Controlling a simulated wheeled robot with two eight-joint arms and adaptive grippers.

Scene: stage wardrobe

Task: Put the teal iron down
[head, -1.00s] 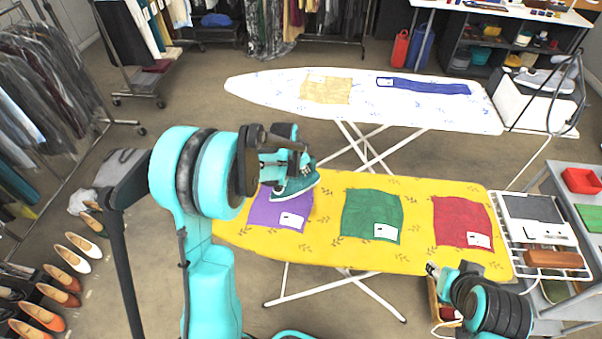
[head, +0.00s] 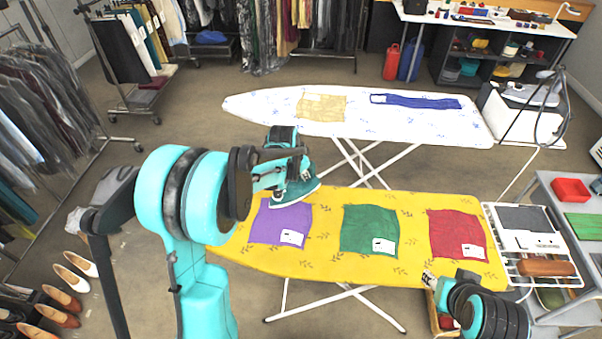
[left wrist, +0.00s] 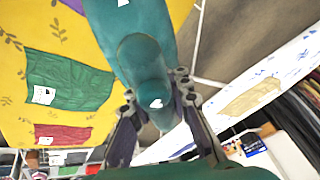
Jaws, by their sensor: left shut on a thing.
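The teal iron (head: 297,193) is in my left gripper (head: 283,170), which is shut on its handle. In the head view it overlaps the top of the purple cloth (head: 280,222) and the back edge of the yellow ironing board (head: 330,277). It seems raised above the board. In the left wrist view the iron (left wrist: 140,25) is between the fingers of my left gripper (left wrist: 158,98), with the yellow board (left wrist: 20,55) beyond. My right gripper (head: 436,283) is low at the board's front right; its fingers are too small to read.
A green cloth (head: 369,230) and a red cloth (head: 458,235) lie on the yellow board. A wire rack (head: 508,268) with a grey pad (head: 522,218) adjoins its right end. A white patterned board (head: 360,122) stands behind. Bare yellow strips lie between the cloths.

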